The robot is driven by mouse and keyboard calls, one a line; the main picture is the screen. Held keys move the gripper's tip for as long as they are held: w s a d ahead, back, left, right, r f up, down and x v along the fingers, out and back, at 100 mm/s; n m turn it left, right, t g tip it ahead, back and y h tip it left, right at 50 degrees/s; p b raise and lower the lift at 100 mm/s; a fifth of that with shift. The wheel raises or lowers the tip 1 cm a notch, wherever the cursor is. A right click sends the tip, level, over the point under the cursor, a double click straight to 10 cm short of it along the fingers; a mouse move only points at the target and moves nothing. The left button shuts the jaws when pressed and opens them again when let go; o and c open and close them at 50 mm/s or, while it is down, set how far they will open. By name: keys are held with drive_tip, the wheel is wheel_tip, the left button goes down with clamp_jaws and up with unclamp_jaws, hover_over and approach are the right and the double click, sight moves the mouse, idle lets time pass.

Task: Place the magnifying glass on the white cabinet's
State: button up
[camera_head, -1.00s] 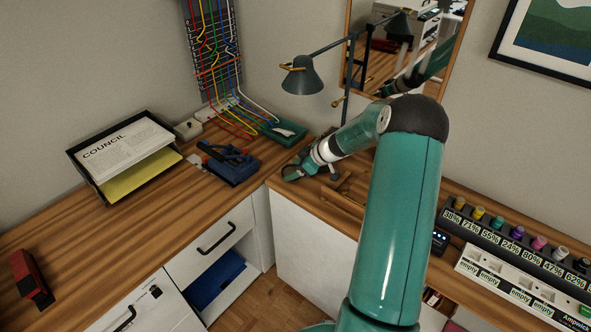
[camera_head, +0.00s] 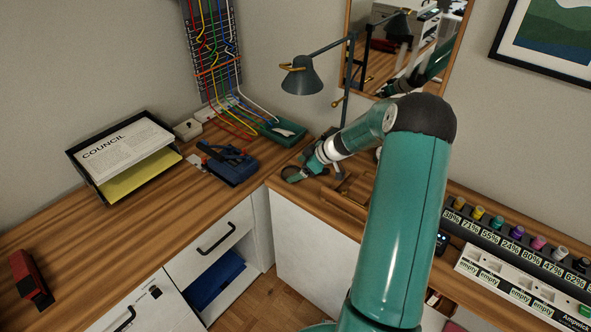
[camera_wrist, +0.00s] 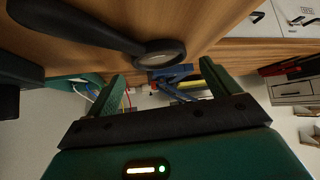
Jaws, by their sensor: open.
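The magnifying glass shows in the wrist view as a dark ringed lens (camera_wrist: 160,52) with a thick black handle running to the upper left. It lies at the wooden desk surface. In the head view its dark ring (camera_head: 293,176) shows at the desk corner, partly hidden by my gripper (camera_head: 306,168). My gripper (camera_wrist: 163,82) is open, one finger on each side of the picture, with the lens ahead of the gap; it is not held. The white cabinet (camera_head: 180,270) stands under the left desk, with a handled drawer front (camera_head: 213,242) above an open compartment holding something blue.
A blue tool (camera_head: 230,166), a green tray (camera_head: 283,133) and a black paper tray (camera_head: 100,190) lie on the left desk. The lamp (camera_head: 301,78) hangs above the corner. A row of paint bottles (camera_head: 517,232) is at right. A red stapler-like object (camera_head: 30,277) is front left.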

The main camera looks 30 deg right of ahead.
drive_tip(key=v, duration=0.9)
drive_tip(key=s+a+r+m+g+h, duration=0.15)
drive_tip(key=s+a+r, duration=0.25)
drive_tip(key=a+r, duration=0.45)
drive_tip(key=s+a+r+m+g+h, duration=0.1)
drive_tip(key=s+a+r+g, duration=0.3)
drive_tip(key=a, duration=0.7)
drive_tip(key=s+a+r+m+t+h, duration=0.1)
drive_tip(key=s+a+r+m+t, duration=0.1)
drive_tip(key=s+a, duration=0.3)
drive_tip(key=s+a+r+m+t+h, duration=0.2)
drive_tip(key=s+a+r, duration=0.3)
drive_tip(key=s, duration=0.8)
drive_tip(key=shift+a+m, duration=0.65)
drive_tip(key=shift+r, duration=0.1)
